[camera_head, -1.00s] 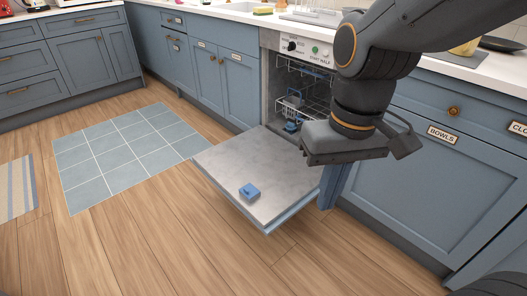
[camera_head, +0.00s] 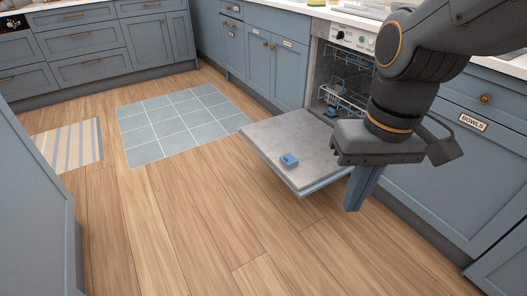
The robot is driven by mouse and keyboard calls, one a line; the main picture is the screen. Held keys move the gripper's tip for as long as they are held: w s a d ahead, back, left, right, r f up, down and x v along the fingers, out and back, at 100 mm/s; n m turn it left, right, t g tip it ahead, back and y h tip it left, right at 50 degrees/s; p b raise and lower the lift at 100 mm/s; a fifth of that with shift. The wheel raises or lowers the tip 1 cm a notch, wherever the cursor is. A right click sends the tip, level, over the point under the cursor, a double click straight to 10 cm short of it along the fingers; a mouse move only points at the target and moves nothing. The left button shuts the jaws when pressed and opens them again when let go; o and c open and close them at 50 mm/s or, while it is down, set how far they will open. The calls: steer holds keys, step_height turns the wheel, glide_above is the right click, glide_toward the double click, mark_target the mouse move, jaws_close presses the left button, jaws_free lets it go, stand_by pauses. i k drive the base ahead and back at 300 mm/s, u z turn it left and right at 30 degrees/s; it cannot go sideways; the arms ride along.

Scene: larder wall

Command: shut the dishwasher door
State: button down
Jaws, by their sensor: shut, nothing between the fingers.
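The dishwasher (camera_head: 316,76) is set in the blue cabinets at the upper right. Its door (camera_head: 262,139) hangs open, folded down and out over the floor, with its grey inner face up. My gripper (camera_head: 378,150) is at the end of the dark arm, right of the door and in front of the dishwasher's right side. My arm hides part of the dishwasher opening.
Wire racks (camera_head: 345,68) with blue items show inside the dishwasher. The bowls cupboard (camera_head: 440,170) is at right, and a blue cabinet side (camera_head: 35,200) is close at left. The wooden floor (camera_head: 200,225) in front is clear.

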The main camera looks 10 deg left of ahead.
mark_target(299, 133)
steer(key=u, duration=0.25)
steer(key=i, duration=1.05)
